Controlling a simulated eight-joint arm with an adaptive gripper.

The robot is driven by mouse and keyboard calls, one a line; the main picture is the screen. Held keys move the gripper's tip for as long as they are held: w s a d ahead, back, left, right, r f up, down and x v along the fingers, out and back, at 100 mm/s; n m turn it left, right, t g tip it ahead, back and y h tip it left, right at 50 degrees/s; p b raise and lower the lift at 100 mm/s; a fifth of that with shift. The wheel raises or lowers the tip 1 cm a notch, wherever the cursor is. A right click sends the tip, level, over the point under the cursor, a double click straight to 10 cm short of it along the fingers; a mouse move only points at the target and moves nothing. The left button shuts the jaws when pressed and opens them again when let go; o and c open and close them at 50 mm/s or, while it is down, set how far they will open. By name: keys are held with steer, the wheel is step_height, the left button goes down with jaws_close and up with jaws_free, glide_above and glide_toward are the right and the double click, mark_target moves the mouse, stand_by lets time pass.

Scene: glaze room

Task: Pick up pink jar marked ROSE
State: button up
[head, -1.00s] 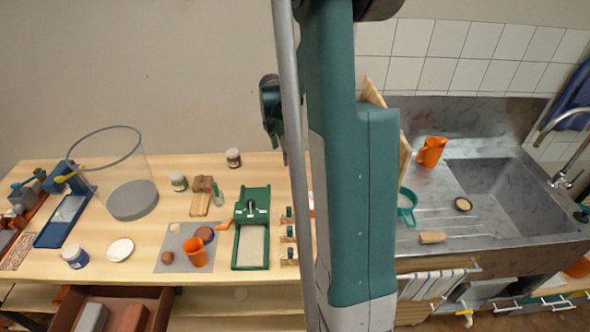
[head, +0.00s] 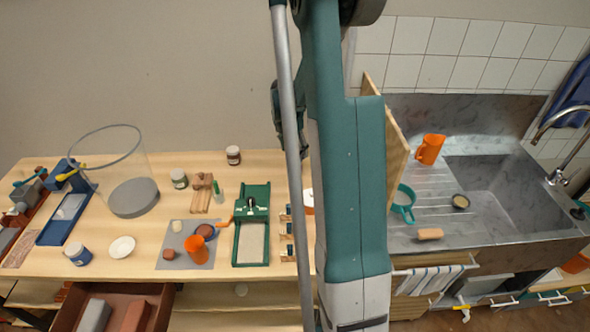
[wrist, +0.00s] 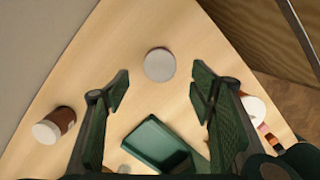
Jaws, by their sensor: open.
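In the wrist view, a round jar with a pale grey-white lid (wrist: 159,64) stands upright on the wooden table. It is seen from above, so its sides and any label are hidden and I cannot tell if it is the pink ROSE jar. My gripper (wrist: 159,87) is open and empty, its fingers to the left and right, with the lid showing between and beyond them. In the head view my arm hides that spot. A dark red-brown jar with a white lid (wrist: 55,125) stands to the left; a similar dark jar (head: 233,155) shows in the head view.
A green tray (wrist: 160,146) lies below the lid in the wrist view, with a white round container (wrist: 254,106) right of it.

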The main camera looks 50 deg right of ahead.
mark_target(295, 167)
steer(key=shift+d+f, duration=0.15)
steer(key=shift+f, duration=0.8)
steer(key=shift+d+f, duration=0.2)
steer(key=shift+f, duration=0.65)
steer(key=shift+d+f, duration=0.15)
steer(key=shift+f, duration=0.7)
steer(key=shift+d+f, duration=0.2)
steer(key=shift+f, duration=0.65)
steer(key=shift+c, duration=0.6)
steer(key=c, duration=1)
